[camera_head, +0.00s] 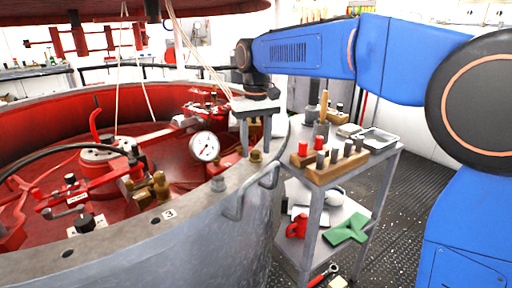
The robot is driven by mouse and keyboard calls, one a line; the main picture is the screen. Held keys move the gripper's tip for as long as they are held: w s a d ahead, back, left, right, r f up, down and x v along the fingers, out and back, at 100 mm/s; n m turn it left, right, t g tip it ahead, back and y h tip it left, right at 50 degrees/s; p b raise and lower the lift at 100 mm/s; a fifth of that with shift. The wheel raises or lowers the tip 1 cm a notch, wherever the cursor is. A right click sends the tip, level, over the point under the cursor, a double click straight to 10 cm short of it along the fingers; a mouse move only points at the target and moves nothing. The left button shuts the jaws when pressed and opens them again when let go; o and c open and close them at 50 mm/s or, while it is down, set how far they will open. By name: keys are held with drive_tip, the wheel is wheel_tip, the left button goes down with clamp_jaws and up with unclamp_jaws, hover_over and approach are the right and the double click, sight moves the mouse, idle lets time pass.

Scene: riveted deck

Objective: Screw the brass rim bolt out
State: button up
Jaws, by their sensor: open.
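The brass rim bolt (256,156) stands on the grey metal rim (205,215) of the large round vessel, near a bent handle. My gripper (256,146) points down over it, with its two fingers apart. The bolt head shows at the level of the fingertips, between or just below them. I cannot tell whether the fingers touch it. No held object shows between the fingers. The bolt's thread is hidden in the rim.
Inside the vessel are a white gauge (204,146) and red fittings. A trolley (384,158) at the right carries a wooden block (336,166) of several pegs and a tray (380,138).

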drive_tip(key=shift+f, duration=0.3)
drive_tip(key=c, duration=1)
drive_tip(key=shift+n, duration=1.6)
drive_tip(key=shift+c, duration=0.2)
drive_tip(key=o, duration=1)
drive_tip(key=shift+o, duration=0.2)
drive_tip(key=shift+r, duration=0.1)
